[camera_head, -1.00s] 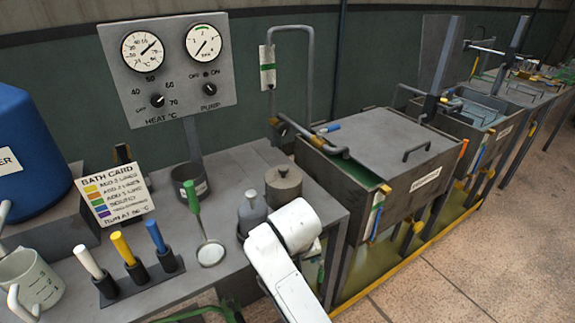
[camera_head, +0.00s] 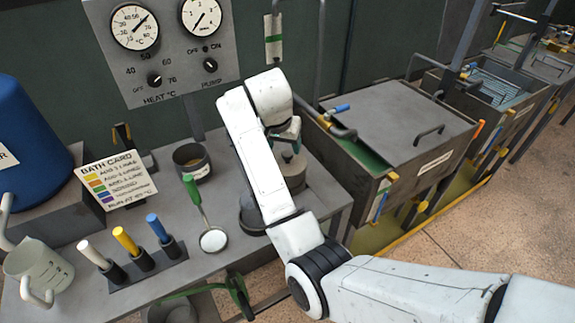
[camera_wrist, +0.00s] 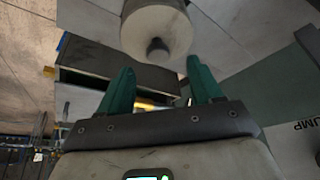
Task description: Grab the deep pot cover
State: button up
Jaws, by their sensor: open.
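A squat round grey pot (camera_head: 292,172) with a flat cover and a small dark knob stands on the bench, partly behind my arm. In the wrist view the pale round cover (camera_wrist: 150,22) shows with its dark knob (camera_wrist: 157,47) pointing towards me. My gripper (camera_head: 288,130), with green fingers, is above this pot in the head view. In the wrist view my gripper (camera_wrist: 160,68) is open and empty. The knob appears in line with the gap between the fingertips; I cannot tell how near it is.
A dark round vessel (camera_head: 250,218) sits close left of the pot, mostly behind my arm. A green-handled ladle (camera_head: 200,212), a small dark pot (camera_head: 191,160) and a rack of coloured handles (camera_head: 142,262) stand further left. A lidded tank (camera_head: 400,125) is on the right.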

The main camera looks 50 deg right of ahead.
aim_at(287, 154)
jog(key=shift+p+x, duration=0.8)
jog(key=shift+x, duration=2.15)
jog(key=shift+s+d, duration=0.1)
jog(key=shift+d, duration=0.1)
jog(key=shift+c, duration=0.2)
jog(key=shift+r, duration=0.1)
grip_shut()
